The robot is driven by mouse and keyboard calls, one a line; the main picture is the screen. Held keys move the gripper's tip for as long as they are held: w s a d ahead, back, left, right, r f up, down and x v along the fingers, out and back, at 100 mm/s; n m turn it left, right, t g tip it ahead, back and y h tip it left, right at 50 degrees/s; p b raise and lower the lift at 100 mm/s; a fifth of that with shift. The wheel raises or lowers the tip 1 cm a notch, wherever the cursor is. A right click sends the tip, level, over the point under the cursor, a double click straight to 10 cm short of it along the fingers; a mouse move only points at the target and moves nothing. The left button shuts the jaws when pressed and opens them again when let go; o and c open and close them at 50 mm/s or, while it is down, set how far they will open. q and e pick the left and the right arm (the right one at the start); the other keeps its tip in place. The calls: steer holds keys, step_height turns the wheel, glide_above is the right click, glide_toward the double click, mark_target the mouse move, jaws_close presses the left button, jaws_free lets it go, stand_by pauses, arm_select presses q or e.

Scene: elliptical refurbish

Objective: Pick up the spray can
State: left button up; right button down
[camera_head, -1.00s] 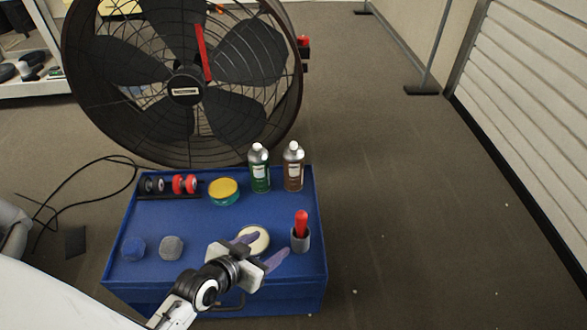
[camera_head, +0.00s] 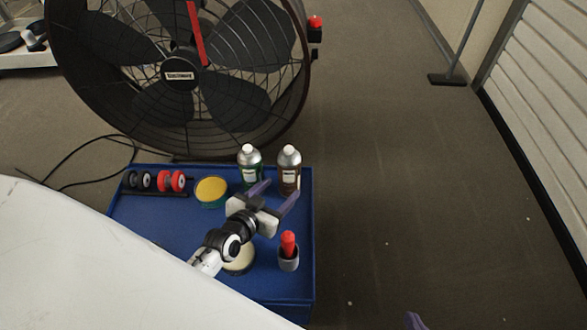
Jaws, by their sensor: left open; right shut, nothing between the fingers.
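One finger reaches near the gap between the bottles, and the other overlaps the brown bottle's lower right side. I cannot tell if they touch. Only a purple fingertip of my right gripper (camera_head: 415,321) shows at the bottom edge, away from the bottles.
The blue cart top (camera_head: 170,225) also holds a yellow-lidded tin (camera_head: 211,191), black and red wheels (camera_head: 172,181), a pale round pad (camera_head: 239,262) and a red-handled tool in a grey cup (camera_head: 288,252). A large fan (camera_head: 180,80) stands behind. Floor at right is clear.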

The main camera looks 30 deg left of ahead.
mark_target(284, 183)
arm_select(q)
steer(key=shift+x, duration=0.95)
steer(key=b+x, duration=0.1)
steer(key=x, duration=0.1)
steer(key=b+x, duration=0.1)
steer(key=x, duration=0.1)
steer(key=shift+w+a+r+b, duration=0.15)
steer(key=shift+a+r+b, duration=0.05)
steer(key=shift+b, duration=0.1)
steer(key=shift+w+f, duration=0.15)
steer(key=shift+w, duration=0.45)
arm_select(e)
steer(key=shift+w+a+f+n+g, duration=0.2)
steer(key=shift+a+f+n+g, duration=0.4)
steer(key=shift+a+f, duration=0.45)
arm_select(q)
steer(key=c, duration=0.8)
steer(key=shift+r, duration=0.25)
steer(key=shift+c, duration=0.6)
arm_select(e)
steer(key=shift+d, duration=0.1)
